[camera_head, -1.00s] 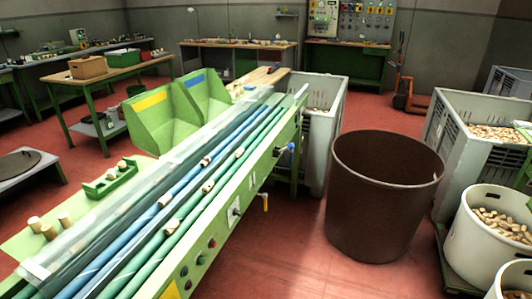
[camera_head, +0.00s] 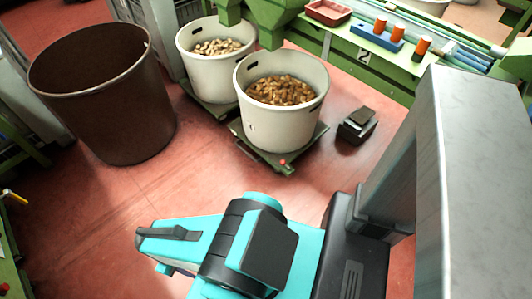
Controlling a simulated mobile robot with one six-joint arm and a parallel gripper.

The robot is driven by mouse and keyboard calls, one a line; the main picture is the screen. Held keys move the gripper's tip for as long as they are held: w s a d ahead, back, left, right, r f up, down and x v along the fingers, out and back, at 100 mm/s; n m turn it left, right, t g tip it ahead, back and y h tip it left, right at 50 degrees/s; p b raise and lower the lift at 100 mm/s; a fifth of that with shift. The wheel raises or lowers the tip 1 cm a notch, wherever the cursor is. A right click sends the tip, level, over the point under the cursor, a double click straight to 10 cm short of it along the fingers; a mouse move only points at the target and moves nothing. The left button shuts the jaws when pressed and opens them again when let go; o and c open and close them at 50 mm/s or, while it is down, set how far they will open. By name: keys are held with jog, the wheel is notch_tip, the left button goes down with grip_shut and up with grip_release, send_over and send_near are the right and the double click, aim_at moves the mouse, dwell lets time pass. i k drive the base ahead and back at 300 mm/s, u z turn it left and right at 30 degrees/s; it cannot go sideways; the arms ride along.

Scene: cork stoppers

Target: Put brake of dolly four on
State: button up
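A low green dolly (camera_head: 300,152) stands on the red floor under a white tub (camera_head: 262,128) full of brown corks. A small red knob (camera_head: 282,162) shows at its near edge; whether it is the brake, and its setting, I cannot tell. A second dolly (camera_head: 214,107) lies partly hidden under another white tub (camera_head: 200,66) of paler corks. No dolly number is readable. My teal and black arm fills the lower middle. Its dark-tipped left end, seemingly my gripper (camera_head: 170,234), is well short of the dollies; its fingers cannot be made out.
A big brown bin (camera_head: 105,100) stands at left. A black pedal-like box (camera_head: 357,126) lies on the floor right of the near dolly. A green machine marked 2 (camera_head: 362,57) stands behind, with orange-topped cylinders (camera_head: 380,24). Red floor is open in front of the dollies.

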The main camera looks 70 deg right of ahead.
aim_at(282, 162)
jog(key=u, duration=0.6)
jog(key=k, duration=0.15)
jog(key=z, duration=2.8)
jog(key=i, duration=0.55)
jog(key=z, duration=0.15)
jog(key=k, duration=0.55)
jog(key=u, duration=0.15)
